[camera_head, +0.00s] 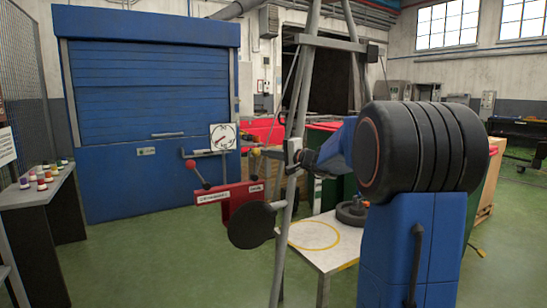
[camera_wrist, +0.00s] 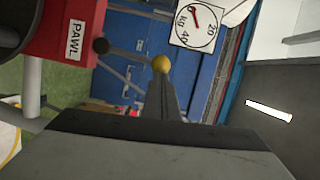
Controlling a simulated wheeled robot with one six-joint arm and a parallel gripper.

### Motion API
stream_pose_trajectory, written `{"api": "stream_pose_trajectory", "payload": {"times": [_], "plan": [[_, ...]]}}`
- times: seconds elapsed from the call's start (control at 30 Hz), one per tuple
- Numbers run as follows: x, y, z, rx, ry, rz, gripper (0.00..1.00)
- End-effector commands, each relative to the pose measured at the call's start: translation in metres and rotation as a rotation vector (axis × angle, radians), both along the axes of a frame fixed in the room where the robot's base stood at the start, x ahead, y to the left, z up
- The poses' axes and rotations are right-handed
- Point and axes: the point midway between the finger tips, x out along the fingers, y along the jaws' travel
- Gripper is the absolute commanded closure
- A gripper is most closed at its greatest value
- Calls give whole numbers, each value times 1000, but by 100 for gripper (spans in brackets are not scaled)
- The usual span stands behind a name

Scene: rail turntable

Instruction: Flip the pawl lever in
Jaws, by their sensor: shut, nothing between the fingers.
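The pawl lever has a yellow knob (camera_head: 256,152) and rises from the right end of a red box (camera_head: 243,203). In the wrist view its yellow knob (camera_wrist: 162,64) stands out from a dark hub (camera_wrist: 101,46) beside the PAWL label (camera_wrist: 75,40). My gripper (camera_head: 267,154) is shut and empty, pointing left at the knob. In the wrist view the closed fingertips (camera_wrist: 164,82) lie right at the knob and overlap it in the picture. I cannot tell whether they touch it.
Another lever with a red knob (camera_head: 190,164) stands at the box's left end. A dial (camera_head: 222,137) is behind, and a black disc (camera_head: 251,225) is in front. Slanting grey frame poles (camera_head: 299,95) stand close to my gripper. A white table (camera_head: 324,257) is below.

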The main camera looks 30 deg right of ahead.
Motion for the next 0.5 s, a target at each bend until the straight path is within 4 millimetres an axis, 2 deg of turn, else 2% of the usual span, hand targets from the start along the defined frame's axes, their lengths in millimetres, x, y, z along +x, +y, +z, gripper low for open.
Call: {"api": "stream_pose_trajectory", "payload": {"times": [0.5], "plan": [[-2,50,7,-443,-16,2,100]]}}
